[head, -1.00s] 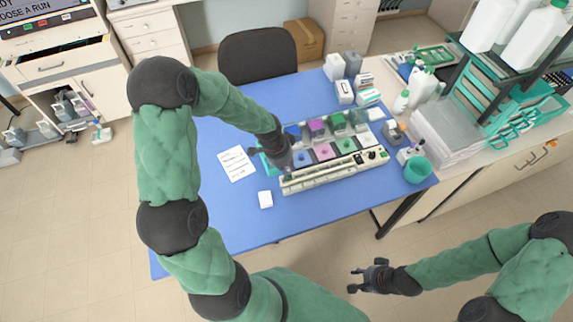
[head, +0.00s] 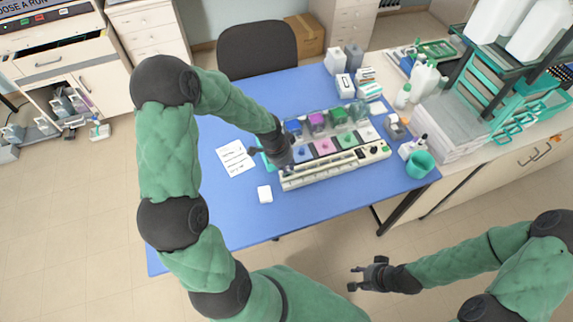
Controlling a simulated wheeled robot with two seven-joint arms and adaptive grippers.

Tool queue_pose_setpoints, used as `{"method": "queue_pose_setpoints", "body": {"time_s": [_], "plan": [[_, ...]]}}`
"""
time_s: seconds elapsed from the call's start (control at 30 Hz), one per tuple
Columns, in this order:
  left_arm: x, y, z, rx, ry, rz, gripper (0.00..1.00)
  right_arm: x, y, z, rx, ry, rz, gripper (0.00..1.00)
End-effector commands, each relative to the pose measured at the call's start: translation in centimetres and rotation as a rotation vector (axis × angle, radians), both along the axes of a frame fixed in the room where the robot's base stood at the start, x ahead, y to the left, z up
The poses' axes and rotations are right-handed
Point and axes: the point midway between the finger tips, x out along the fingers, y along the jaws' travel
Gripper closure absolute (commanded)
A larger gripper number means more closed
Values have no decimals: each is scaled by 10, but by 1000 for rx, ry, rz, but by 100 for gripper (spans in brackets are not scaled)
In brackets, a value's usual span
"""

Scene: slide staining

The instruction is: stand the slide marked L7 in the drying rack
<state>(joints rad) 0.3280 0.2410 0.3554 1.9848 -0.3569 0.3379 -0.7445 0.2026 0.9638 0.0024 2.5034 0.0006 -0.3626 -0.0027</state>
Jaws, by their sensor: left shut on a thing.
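My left gripper (head: 284,166) points down at the left end of the staining station on the blue table. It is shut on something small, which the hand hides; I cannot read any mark. A long cream unit with a slotted strip (head: 318,177) runs along the front of the station, close to the right of the gripper; I cannot tell whether it is the drying rack. A teal piece (head: 266,161) shows partly behind the gripper. My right gripper (head: 354,279) is open and empty, over the floor in front of the table.
Jars with blue, purple and green tops (head: 317,121) stand at the back of the station. A written sheet (head: 236,159) and a small white block (head: 264,194) lie to the left. A teal cup (head: 420,164) stands at the right edge. The table's front left is clear.

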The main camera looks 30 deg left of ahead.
Motion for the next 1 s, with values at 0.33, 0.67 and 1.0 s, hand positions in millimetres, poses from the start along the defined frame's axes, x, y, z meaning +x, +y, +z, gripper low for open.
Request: {"method": "queue_pose_setpoints", "body": {"time_s": [0.33,0.67,1.0], "plan": [[0,0,-1,0,0,0,100,0,0,-1,0,0,0,60],[0,0,-4,0,0,0,100,0,0,-4,0,0,0,60],[0,0,-6,0,0,0,56,0,0,-5,0,0,0,60]]}}
